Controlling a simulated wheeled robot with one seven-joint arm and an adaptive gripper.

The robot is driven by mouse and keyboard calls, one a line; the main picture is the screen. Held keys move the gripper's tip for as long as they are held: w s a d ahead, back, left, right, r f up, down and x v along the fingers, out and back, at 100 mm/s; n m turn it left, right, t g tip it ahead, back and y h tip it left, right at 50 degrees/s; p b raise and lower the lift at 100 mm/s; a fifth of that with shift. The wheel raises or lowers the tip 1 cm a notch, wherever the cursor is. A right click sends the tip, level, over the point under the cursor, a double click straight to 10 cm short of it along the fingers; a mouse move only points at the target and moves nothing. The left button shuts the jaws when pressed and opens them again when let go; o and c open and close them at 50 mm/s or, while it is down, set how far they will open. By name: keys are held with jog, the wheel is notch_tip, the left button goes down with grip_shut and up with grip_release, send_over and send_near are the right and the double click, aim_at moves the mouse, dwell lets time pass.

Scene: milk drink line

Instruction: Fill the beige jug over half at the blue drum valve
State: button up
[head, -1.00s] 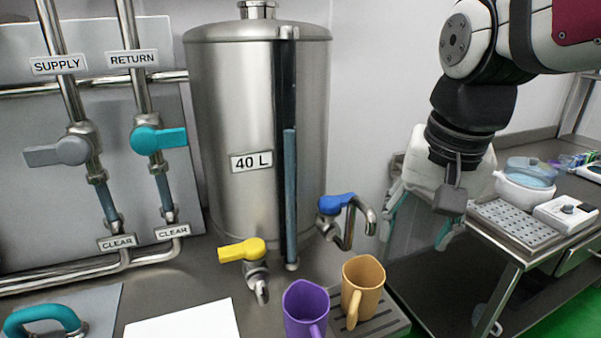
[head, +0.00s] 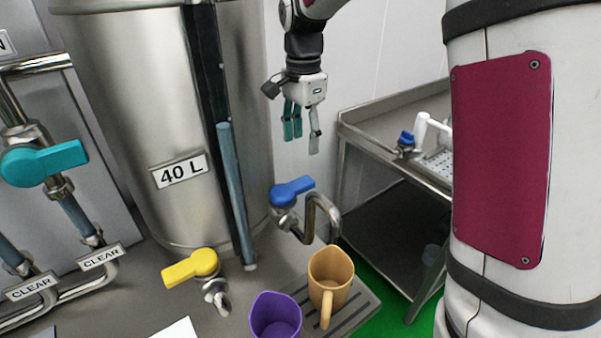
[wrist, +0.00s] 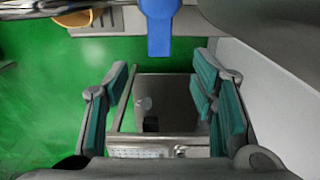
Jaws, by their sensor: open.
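The beige jug (head: 330,276) stands upright on a slotted drip tray (head: 362,300), below the curved spout of the blue-handled valve (head: 292,191) on the steel drum (head: 130,120). The jug's inside is too shaded to show any liquid. My gripper (head: 302,145) is open and empty, above and behind the blue valve and apart from it. In the wrist view the open fingers (wrist: 160,110) have nothing between them. The blue handle (wrist: 160,25) shows at the top centre there, and part of the jug's rim (wrist: 75,18) shows at the upper left.
A purple jug (head: 275,318) stands left of the beige one. A yellow-handled valve (head: 192,268) sits on the drum's lower left. Teal-handled pipework (head: 45,160) is at the far left. A steel side table (head: 385,155) stands to the right, with green floor between.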

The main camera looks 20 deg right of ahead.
aim_at(303, 181)
notch_tip(303, 181, down, 11)
jog(key=shift+s+f+p, duration=0.1)
jog(key=shift+p, duration=0.55)
grip_shut()
